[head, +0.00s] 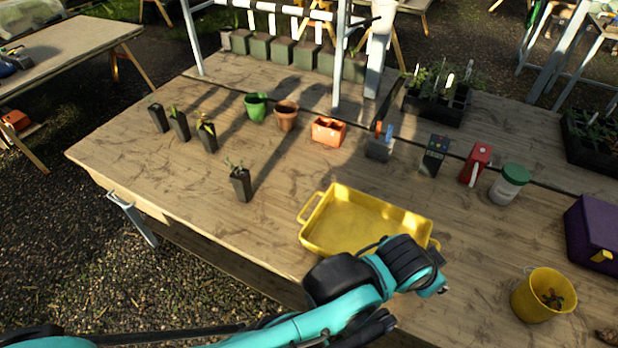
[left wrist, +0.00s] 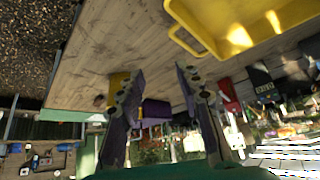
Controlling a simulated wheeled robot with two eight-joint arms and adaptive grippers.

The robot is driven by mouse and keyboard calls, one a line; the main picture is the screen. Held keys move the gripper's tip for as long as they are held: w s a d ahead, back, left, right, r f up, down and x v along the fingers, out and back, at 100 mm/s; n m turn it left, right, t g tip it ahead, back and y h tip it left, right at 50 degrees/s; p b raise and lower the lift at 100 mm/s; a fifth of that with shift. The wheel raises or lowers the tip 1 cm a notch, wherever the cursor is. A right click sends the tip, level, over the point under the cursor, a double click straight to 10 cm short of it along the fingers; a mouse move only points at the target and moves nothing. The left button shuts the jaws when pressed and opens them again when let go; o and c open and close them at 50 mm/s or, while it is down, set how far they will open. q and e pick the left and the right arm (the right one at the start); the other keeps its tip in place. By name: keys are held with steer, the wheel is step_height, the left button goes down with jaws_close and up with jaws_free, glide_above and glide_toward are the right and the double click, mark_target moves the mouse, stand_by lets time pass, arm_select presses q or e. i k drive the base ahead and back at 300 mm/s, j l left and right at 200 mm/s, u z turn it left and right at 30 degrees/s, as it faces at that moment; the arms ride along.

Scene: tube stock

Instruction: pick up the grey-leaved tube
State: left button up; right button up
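Several dark, narrow plant tubes stand upright at the left of the table in the head view. The nearest tube (head: 241,186) stands apart and its thin leaves look greyish. The others are a far-left tube (head: 158,119), a tube with green leaves (head: 179,126) and a tube with yellow-green leaves (head: 208,139). My left arm reaches across the front, its wrist over the yellow tray's near right corner, well right of the tubes. My left gripper (left wrist: 157,80) is open and empty in the left wrist view, where no tube shows. My right gripper is not seen.
The yellow tray (head: 325,254) lies right of the nearest tube. Green (head: 256,108) and terracotta (head: 286,117) pots stand behind. A yellow bucket (head: 540,297) and purple box (head: 592,232) are at right. Bare table surrounds the nearest tube.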

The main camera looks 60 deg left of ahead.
mark_target(239, 176)
steer(key=u, duration=2.75)
steer(key=i+j+z, duration=0.1)
steer(key=z, duration=0.6)
steer(key=i+j+z, duration=0.25)
steer(key=j, duration=0.15)
steer(key=j+z, duration=0.3)
steer(key=i+j+z, duration=0.1)
steer(key=j+z, duration=0.15)
steer(key=j, duration=0.8)
steer(key=i+j, duration=0.1)
steer(key=j, duration=0.45)
steer(key=i+z, duration=0.05)
